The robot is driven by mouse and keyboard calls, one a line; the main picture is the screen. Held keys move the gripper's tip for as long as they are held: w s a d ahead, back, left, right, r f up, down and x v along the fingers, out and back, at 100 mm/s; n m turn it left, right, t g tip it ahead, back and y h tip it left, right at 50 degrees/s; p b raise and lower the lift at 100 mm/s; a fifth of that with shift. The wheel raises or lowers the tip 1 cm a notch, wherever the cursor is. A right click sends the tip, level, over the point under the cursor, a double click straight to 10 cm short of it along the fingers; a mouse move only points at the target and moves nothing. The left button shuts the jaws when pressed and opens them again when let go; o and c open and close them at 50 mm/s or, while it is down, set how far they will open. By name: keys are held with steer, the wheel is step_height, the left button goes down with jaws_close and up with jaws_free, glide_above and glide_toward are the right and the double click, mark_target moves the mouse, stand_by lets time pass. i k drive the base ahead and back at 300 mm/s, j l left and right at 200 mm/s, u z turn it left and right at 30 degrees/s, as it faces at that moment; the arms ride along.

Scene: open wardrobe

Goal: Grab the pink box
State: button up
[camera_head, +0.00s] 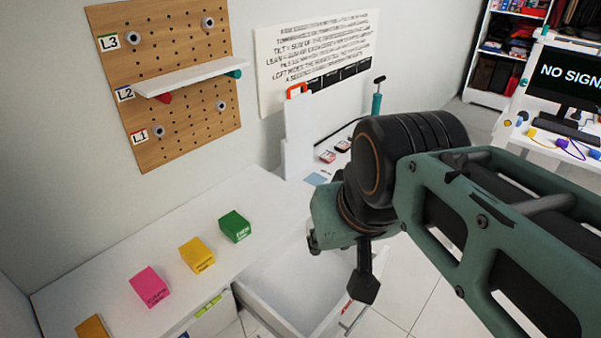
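The pink box (150,287) stands on the white tabletop at the lower left, with dark lettering on its front. Nothing touches it. My arm reaches in from the right, and my gripper (363,287) hangs above the open drawer area, well to the right of the pink box and apart from it. Only one dark finger-like part shows clearly; the rest is hidden by the arm, so I cannot tell whether it is open or shut.
A yellow box (197,256) and a green box (235,226) stand right of the pink one; an orange box (92,327) is at the lower left edge. A white drawer (262,291) stands open. A pegboard (190,112) with a shelf (188,76) hangs behind.

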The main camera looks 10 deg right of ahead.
mark_target(148, 284)
steer(key=u, duration=1.3)
steer(key=i+j, duration=0.15)
steer(key=j, duration=0.15)
steer(key=i+j, duration=0.1)
steer(key=j, duration=0.25)
steer(key=i+j, duration=0.15)
steer(key=j, duration=0.15)
steer(key=i+j, duration=0.1)
steer(key=j, duration=0.25)
steer(key=i+j+z, duration=0.1)
steer(key=j+z, duration=0.4)
steer(key=k+j+z, duration=0.15)
steer(key=z, duration=0.35)
steer(key=k+j+z, duration=0.15)
steer(key=z, duration=0.35)
steer(key=k+z, duration=0.15)
steer(key=z, duration=0.3)
